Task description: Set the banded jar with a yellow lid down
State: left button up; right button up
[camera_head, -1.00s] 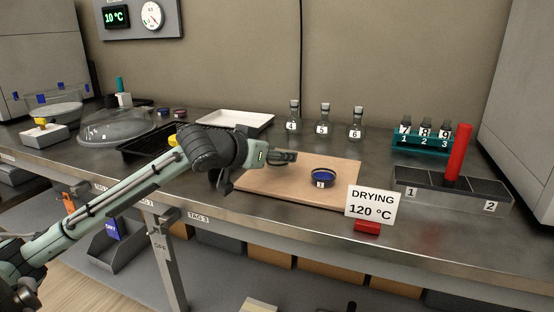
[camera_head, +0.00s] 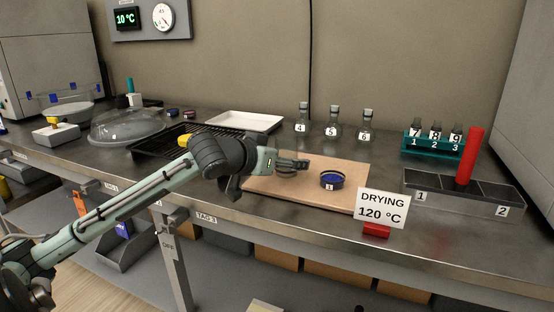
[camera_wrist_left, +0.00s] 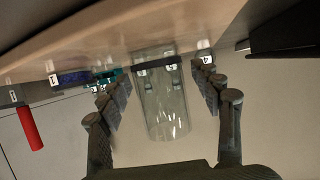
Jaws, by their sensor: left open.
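In the left wrist view a clear glass vessel (camera_wrist_left: 165,108) with a dark band at its board end (camera_wrist_left: 157,64) stands between the fingers of my left gripper (camera_wrist_left: 158,84). The fingers are open, one on each side of it. In the head view my left gripper (camera_head: 291,164) is low over the left part of a tan board (camera_head: 345,203), and the vessel is mostly hidden there. No yellow lid shows on the vessel. A yellow piece (camera_head: 184,140) shows at the black tray behind my left arm; I cannot tell what it belongs to. My right gripper is out of view.
A blue dish (camera_head: 332,180) labelled 1 sits on the board. Flasks (camera_head: 334,128) stand behind it. A drying sign (camera_head: 383,207) stands at the front right. A black tray (camera_head: 150,147), glass dome (camera_head: 127,127) and white tray (camera_head: 243,121) are behind my left arm.

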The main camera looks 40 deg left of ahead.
pick_arm(q)
jog(key=shift+s+r, duration=0.1)
jog(key=shift+s, duration=0.35)
jog(key=v, duration=0.8)
jog(key=shift+s+r, duration=0.1)
jog(key=shift+s, duration=0.1)
jog(key=shift+p+v, duration=1.05)
jog(key=shift+s+r, duration=0.15)
jog(key=shift+s, duration=0.1)
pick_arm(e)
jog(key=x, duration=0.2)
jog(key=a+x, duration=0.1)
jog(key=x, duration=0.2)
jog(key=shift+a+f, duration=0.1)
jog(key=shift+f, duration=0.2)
